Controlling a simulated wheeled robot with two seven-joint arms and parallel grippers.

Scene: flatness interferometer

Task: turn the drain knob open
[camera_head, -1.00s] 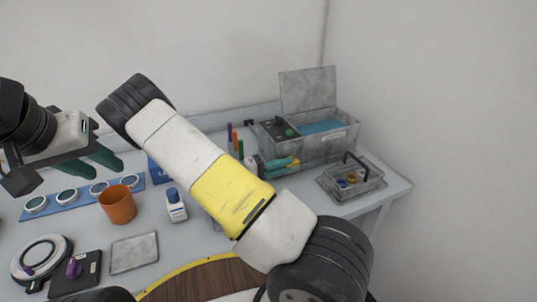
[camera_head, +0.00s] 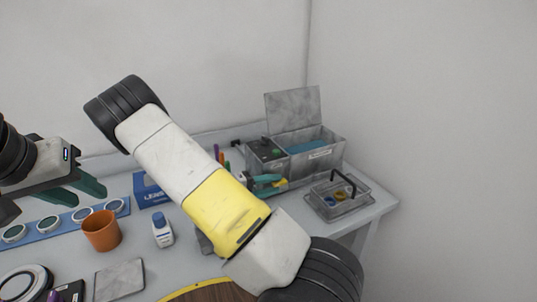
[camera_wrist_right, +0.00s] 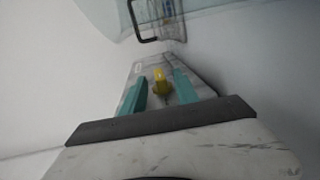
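The drain knob (camera_wrist_right: 160,82) is a small yellow knob on the grey tank. In the right wrist view it sits between the two teal fingers of my right gripper (camera_wrist_right: 160,90), which are open with a gap visible around it. In the head view the right gripper (camera_head: 266,182) is at the front of the grey tank (camera_head: 313,162), beside a yellow patch that looks like the knob. My right arm hides part of that gripper. My left gripper (camera_head: 82,189) is open and empty above the left part of the table.
The tank's lid (camera_head: 293,108) stands raised. An orange cup (camera_head: 101,231), a white bottle (camera_head: 162,231), a blue box (camera_head: 150,191) and a grey plate (camera_head: 119,279) lie to the left.

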